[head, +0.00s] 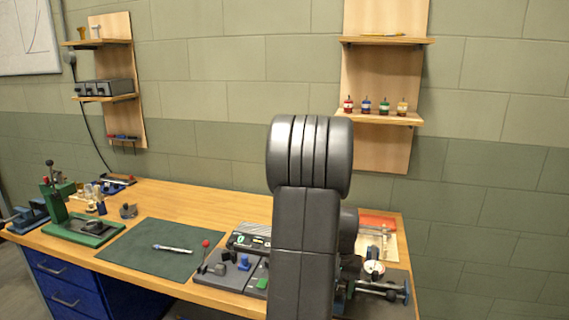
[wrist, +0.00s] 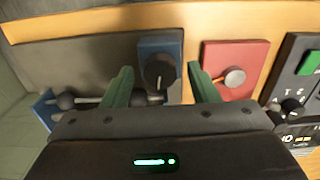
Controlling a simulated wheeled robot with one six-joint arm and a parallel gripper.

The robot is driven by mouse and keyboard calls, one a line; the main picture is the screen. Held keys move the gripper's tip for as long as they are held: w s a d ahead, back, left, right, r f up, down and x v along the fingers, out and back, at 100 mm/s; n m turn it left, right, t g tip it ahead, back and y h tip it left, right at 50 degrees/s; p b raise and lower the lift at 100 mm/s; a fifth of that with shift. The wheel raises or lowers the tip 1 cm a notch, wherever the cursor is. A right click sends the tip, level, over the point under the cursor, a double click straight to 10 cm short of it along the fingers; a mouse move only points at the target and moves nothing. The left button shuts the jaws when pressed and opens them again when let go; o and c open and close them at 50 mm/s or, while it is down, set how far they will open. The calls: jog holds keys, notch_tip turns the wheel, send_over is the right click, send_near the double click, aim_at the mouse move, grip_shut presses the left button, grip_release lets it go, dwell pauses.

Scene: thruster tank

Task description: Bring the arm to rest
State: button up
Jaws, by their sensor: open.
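My dark grey arm (head: 305,220) rises in the middle of the head view, in front of the right part of the workbench. It hides my gripper there. In the wrist view my gripper (wrist: 160,72) is open, its two green fingers spread wide with nothing held. A black knob (wrist: 159,70) on a blue block (wrist: 174,45) shows between the fingertips, with a gap on each side. How far the fingers are above it I cannot tell.
In the wrist view a red block (wrist: 248,56) with a silver knob is right of the fingers, and a dark control panel (wrist: 290,108) beyond it. The head view shows a green mat (head: 135,255), a green press (head: 85,225), and wall shelves (head: 385,117) with small bottles.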

jog(key=shift+n, duration=0.3)
